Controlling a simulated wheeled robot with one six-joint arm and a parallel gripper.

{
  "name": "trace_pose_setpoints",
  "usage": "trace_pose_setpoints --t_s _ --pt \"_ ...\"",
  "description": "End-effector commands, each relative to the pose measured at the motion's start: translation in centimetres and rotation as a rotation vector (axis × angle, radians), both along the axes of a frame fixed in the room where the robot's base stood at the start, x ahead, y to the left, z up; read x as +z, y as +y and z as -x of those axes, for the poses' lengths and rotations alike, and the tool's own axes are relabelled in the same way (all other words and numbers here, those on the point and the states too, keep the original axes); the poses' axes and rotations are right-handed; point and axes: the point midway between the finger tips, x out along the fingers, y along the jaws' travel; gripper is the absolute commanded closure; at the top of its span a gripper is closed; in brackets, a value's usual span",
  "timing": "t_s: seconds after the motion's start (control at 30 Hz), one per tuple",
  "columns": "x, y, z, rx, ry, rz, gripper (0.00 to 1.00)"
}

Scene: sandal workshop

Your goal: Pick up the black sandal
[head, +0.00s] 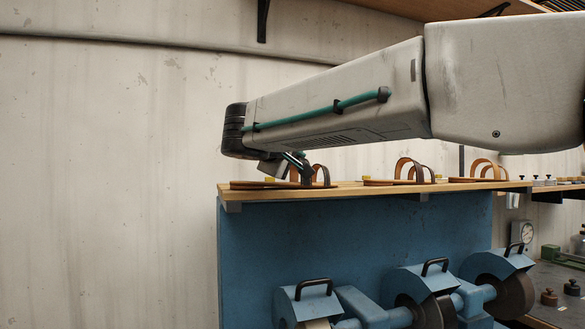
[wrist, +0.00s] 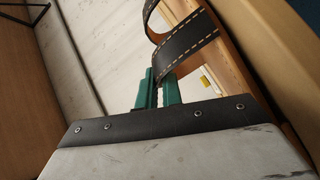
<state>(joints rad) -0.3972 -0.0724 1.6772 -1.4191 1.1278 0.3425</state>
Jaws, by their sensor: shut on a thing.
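The black sandal (head: 326,176) is at the left end of the wooden shelf, with a tan sole and a dark strap. In the wrist view its black strap (wrist: 193,48) shows pale stitching and a brown inner side. My gripper (head: 301,168) reaches down to this sandal from above. In the wrist view the green fingers of my gripper (wrist: 158,88) are close together, shut on the strap's edge. The sole looks to be at the shelf's level; I cannot tell whether it touches. Part of the sandal is hidden behind my fingers.
More sandals, a middle one (head: 400,172) and a right one (head: 480,170), stand along the shelf (head: 350,189). A blue panel (head: 260,250) is below, with grinding machines (head: 420,290) in front. A pale wall (head: 110,180) is behind.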

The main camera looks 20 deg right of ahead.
Motion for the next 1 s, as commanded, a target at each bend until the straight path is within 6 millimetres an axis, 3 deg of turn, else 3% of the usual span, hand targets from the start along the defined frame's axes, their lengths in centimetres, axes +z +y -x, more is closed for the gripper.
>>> trace_pose_setpoints --t_s 0.33,0.8,1.0 --pt "3.6 0.0 0.0 0.0 -0.004 -0.001 1.0" --pt "4.5 -3.3 10.8 0.001 -0.005 -0.003 1.0" --pt "4.8 -4.3 14.0 0.0 -0.003 -0.001 1.0"
